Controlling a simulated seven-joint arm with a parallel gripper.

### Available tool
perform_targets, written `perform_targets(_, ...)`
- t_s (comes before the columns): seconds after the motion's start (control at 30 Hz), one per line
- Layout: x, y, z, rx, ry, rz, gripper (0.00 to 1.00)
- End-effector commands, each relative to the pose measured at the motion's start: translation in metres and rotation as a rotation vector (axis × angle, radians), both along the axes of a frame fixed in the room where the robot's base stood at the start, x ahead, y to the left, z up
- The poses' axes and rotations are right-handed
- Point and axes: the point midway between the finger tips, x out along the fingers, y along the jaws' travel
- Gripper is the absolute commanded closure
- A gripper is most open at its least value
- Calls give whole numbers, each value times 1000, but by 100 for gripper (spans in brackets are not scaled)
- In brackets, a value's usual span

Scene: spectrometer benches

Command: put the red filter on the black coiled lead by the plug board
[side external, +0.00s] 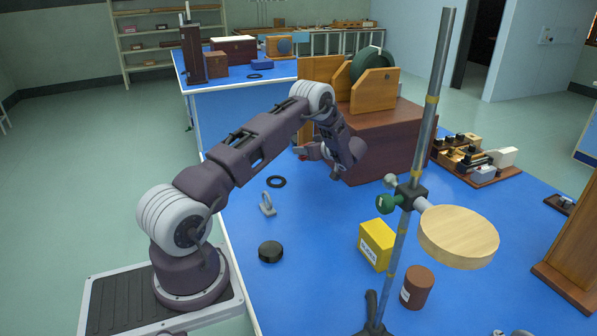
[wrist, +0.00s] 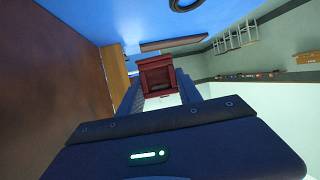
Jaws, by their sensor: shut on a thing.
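The red filter (wrist: 157,76) is a dark red block with a recessed face, held between my gripper's fingers (wrist: 160,90) in the wrist view. In the side view my gripper (side external: 305,153) is above the blue bench, at the left of a brown wooden box, and only a speck of red shows there. A flat black ring like a coiled lead (side external: 276,182) lies on the near bench, below and left of my gripper. A similar black coil (side external: 255,76) lies on the far bench. Part of a black coil (wrist: 187,3) shows at the wrist view's top edge.
The brown box (side external: 395,140) stands close to my gripper. A metal clamp (side external: 267,205), black disc (side external: 270,251), yellow box (side external: 376,244) and brown jar (side external: 416,287) stand nearer. A rod stand (side external: 432,95) rises in front. Wooden instruments (side external: 472,158) sit at right.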

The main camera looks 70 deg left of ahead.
Motion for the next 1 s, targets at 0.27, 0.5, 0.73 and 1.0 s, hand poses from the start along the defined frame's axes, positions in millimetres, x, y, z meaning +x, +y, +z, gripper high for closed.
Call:
perform_targets(0.27,-82,19,8,1,1,171,98)
perform_targets(0.5,-90,19,-43,1,1,187,98)
perform_targets(0.73,-89,20,-83,2,0,186,98)
perform_targets(1.0,-88,20,-89,3,-2,185,98)
